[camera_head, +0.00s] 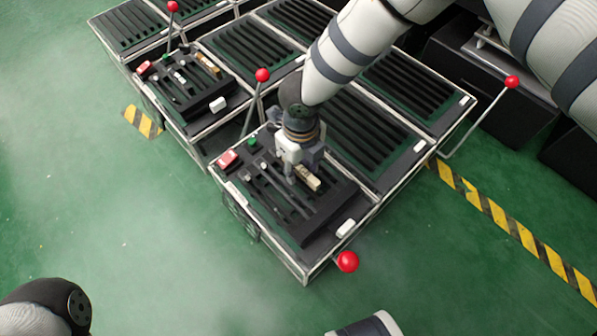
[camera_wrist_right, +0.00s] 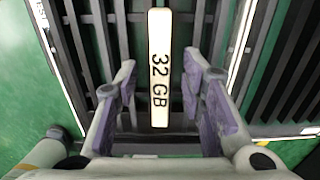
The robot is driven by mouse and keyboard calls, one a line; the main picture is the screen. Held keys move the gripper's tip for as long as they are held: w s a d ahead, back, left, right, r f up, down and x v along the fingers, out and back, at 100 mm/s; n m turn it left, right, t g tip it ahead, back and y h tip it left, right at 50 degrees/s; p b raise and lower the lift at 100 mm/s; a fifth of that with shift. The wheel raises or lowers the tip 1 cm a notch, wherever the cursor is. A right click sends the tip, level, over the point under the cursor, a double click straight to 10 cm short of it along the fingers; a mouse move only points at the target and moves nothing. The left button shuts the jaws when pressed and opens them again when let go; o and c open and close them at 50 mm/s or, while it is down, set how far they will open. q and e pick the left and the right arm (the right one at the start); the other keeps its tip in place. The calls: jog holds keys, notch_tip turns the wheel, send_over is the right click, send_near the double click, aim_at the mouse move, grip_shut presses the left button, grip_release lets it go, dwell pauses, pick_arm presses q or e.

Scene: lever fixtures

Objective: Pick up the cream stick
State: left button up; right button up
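The cream stick (camera_wrist_right: 158,65) is a long thin block marked "32 GB" in black. In the right wrist view it lies over dark slats, between the two finger lines, with gaps on both sides. In the head view the cream stick (camera_head: 308,178) shows just right of my right gripper (camera_head: 290,180), partly hidden by it. My right gripper is open and empty, pointing down. In the right wrist view its purple-grey pads (camera_wrist_right: 159,85) stand apart. How far the fingertips are above the stick is hard to tell. My left gripper is out of view.
Red-knobbed levers (camera_head: 262,75) rise around the fixtures. A second tray with similar parts stands behind left. Green floor is clear at left.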

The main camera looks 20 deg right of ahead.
jog(key=shift+f, duration=0.45)
jog(key=shift+r, duration=0.15)
jog(key=shift+c, duration=0.8)
grip_shut()
